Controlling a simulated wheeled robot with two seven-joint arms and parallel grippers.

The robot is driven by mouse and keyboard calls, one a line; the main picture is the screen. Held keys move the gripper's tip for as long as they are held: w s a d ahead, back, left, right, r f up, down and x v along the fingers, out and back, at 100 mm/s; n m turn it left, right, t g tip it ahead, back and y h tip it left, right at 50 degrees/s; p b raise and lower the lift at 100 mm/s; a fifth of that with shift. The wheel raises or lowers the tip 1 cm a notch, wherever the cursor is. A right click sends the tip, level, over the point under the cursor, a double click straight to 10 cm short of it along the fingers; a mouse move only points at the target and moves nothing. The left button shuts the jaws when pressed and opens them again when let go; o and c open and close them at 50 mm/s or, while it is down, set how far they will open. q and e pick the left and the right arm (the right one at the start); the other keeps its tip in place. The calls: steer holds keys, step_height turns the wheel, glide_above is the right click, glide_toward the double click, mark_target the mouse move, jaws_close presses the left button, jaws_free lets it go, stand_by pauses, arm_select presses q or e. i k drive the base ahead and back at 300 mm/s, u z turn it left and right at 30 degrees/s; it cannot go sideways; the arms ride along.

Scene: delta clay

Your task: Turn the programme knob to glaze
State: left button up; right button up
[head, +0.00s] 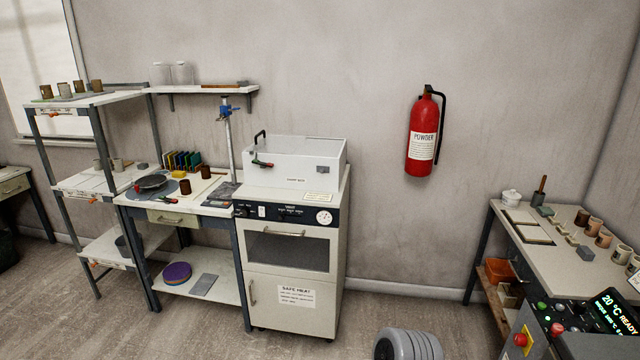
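No programme knob can be told for sure, and I cannot read a glaze mark anywhere. A dark control panel (580,325) at the bottom right has a lit display (613,310) reading "20 °C READY", with smaller text under it. Round green and red buttons (557,329) sit left of the display; the panel is cut off by the frame's lower edge. A cream cabinet (290,290) in the middle has a dark control strip (285,213) with small controls too small to read and a round white dial (323,217). Neither of my grippers shows.
A worktable (550,255) with cups and tools stands behind the panel. A grey ribbed cylinder (408,346) lies on the floor at bottom centre. A red extinguisher (425,135) hangs on the wall. Floor between cabinet and worktable is mostly clear.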

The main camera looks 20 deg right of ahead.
mark_target(581, 307)
steer(key=z, duration=0.6)
steer(key=i, duration=1.5)
steer(key=z, duration=1.3)
